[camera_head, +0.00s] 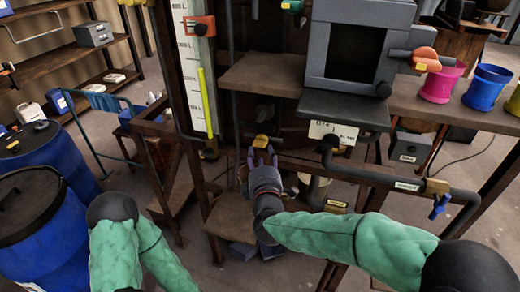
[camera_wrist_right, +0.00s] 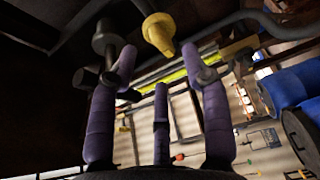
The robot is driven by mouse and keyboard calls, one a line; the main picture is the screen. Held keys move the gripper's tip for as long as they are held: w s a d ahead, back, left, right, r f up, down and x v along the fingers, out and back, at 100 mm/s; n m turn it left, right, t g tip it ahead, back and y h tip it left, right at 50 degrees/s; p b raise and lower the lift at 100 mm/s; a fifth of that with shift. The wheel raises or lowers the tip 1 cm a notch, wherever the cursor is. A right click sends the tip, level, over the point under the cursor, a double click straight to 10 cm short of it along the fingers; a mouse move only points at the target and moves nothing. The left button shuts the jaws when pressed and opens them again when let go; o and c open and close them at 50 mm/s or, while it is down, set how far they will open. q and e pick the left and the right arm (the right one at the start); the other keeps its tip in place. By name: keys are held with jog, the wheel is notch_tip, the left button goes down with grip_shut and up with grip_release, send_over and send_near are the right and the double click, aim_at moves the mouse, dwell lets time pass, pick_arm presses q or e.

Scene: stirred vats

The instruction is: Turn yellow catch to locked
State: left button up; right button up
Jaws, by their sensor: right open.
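The yellow catch (camera_head: 261,141) is a small yellow piece low on the dark frame, below the small shelf. In the right wrist view a yellow knob-like piece (camera_wrist_right: 158,32), apparently the same catch, hangs at the top centre. My right gripper (camera_head: 263,157) has purple fingers and is just below the catch in the head view. In the wrist view its fingers (camera_wrist_right: 160,64) are spread with nothing between them, and the catch lies beyond their tips. I cannot tell whether any finger touches it. My left gripper is out of view. I cannot read the catch's setting.
A brown shelf (camera_head: 262,75) and a grey box-like unit (camera_head: 356,45) stand above the catch. A dark pipe (camera_head: 385,176) with a brass valve (camera_head: 437,187) runs to the right. A tall gauge (camera_head: 196,80) stands left. Blue drums (camera_head: 62,255) stand at far left.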

aim_at(260, 146)
jog(key=shift+w+a, duration=0.15)
jog(key=shift+w, duration=1.95)
grip_shut()
